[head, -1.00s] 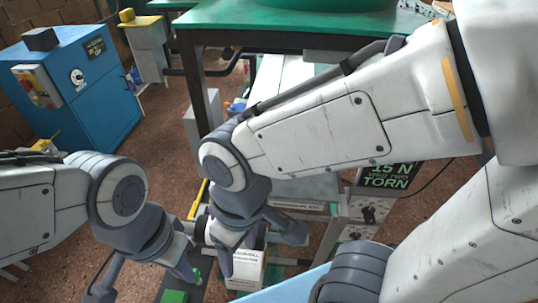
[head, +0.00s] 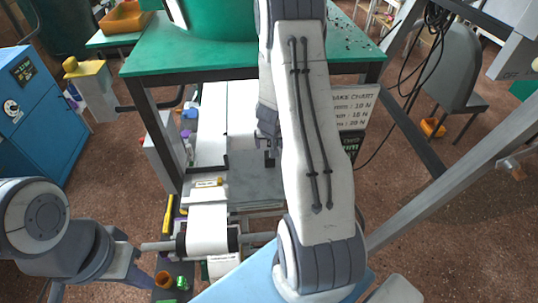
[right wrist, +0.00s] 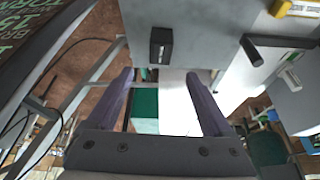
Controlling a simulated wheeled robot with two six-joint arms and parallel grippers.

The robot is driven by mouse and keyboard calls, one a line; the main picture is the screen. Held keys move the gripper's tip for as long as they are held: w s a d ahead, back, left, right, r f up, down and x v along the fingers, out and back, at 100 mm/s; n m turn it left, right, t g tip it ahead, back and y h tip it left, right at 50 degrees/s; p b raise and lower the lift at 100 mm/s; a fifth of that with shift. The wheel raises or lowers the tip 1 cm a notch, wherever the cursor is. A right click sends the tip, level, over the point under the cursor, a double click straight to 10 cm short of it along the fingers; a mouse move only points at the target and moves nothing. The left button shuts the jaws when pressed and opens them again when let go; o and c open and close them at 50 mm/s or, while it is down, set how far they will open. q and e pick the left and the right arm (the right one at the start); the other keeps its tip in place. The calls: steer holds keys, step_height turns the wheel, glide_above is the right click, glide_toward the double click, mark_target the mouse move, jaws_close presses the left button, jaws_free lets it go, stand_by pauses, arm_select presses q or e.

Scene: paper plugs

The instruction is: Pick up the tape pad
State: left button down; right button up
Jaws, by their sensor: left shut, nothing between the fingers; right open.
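A small black block with a pale label (right wrist: 161,45) sits on a grey surface in the right wrist view, just beyond the fingertips. It may be the tape pad; I cannot tell for sure. My right gripper (right wrist: 160,76) is open with nothing between its fingers, and the block is apart from them. In the head view my right gripper (head: 267,128) hangs over the far part of the grey plate (head: 255,188), partly hidden by my right arm. My left gripper (head: 133,274) is shut and empty at the lower left, beside the machine's near end.
A white paper roll (head: 207,232) lies on a bar at the machine's front. An orange ring (head: 163,280) and a green item (head: 182,283) sit near my left gripper. A green table (head: 185,50) stands behind, and a light blue surface (head: 240,280) in front.

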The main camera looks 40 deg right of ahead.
mark_target(270, 159)
steer(key=b+x, duration=0.2)
steer(key=x, duration=0.3)
steer(key=shift+a+f, duration=0.1)
steer(key=shift+f, duration=0.15)
steer(key=x, duration=0.3)
steer(key=shift+s+f, duration=0.15)
steer(key=shift+f, duration=0.6)
jaws_close()
